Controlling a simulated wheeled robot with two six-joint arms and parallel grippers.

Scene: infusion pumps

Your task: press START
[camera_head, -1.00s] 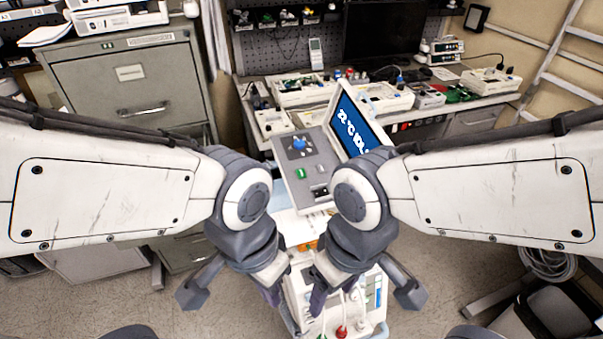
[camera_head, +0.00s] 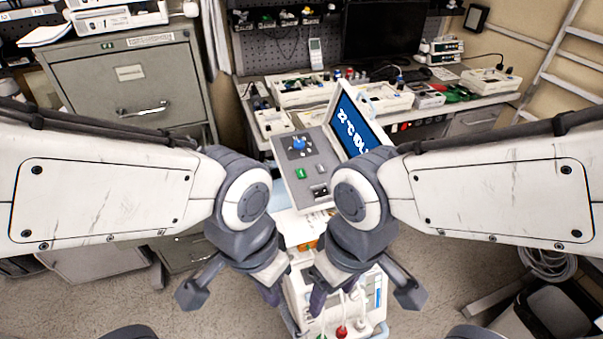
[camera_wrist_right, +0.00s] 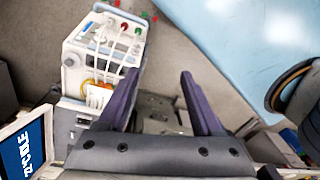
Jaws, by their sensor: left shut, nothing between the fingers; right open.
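A grey console panel (camera_head: 305,160) with a blue knob (camera_head: 299,144) and a green button (camera_head: 301,173) stands beyond my arms. Its tilted screen (camera_head: 356,128) shows large white characters on blue. The lettering on the green button is too small to read. My left gripper (camera_head: 270,294) is shut and empty, low in front of the console. My right gripper (camera_head: 318,298) is beside it, partly hidden by its own wrist. In the right wrist view its two purple fingers (camera_wrist_right: 160,95) are apart with nothing between them. Neither gripper touches the panel.
A white device with several coloured connectors (camera_head: 350,312) stands below the grippers; it also shows in the right wrist view (camera_wrist_right: 100,52). A workbench (camera_head: 450,103) with equipment and a dark monitor (camera_head: 384,32) is behind. A grey filing cabinet (camera_head: 125,85) stands at the left.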

